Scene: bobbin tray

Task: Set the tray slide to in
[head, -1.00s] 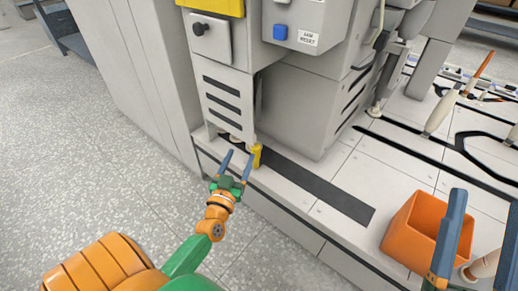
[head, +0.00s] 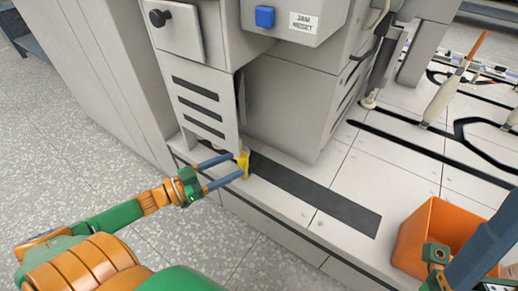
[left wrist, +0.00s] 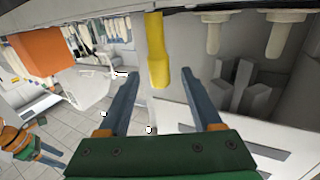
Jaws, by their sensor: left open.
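A yellow handle-like piece (head: 243,164) stands at the foot of the grey machine, at the left end of a dark strip. I take it for the tray slide's handle, but cannot read its position. My left gripper (head: 237,165) is open, its two blue fingers on either side of the yellow piece. In the left wrist view the yellow piece (left wrist: 158,55) hangs between the fingertips, with gaps visible on both sides. Part of my right gripper (head: 484,248) shows at the lower right; its fingertips are not clear.
An orange bin (head: 412,245) stands on the platform at the right. The machine's slotted panel (head: 200,105) rises just above my left gripper. The dark strip (head: 315,195) is flat and clear. A blue button (head: 265,16) sits on a box higher up.

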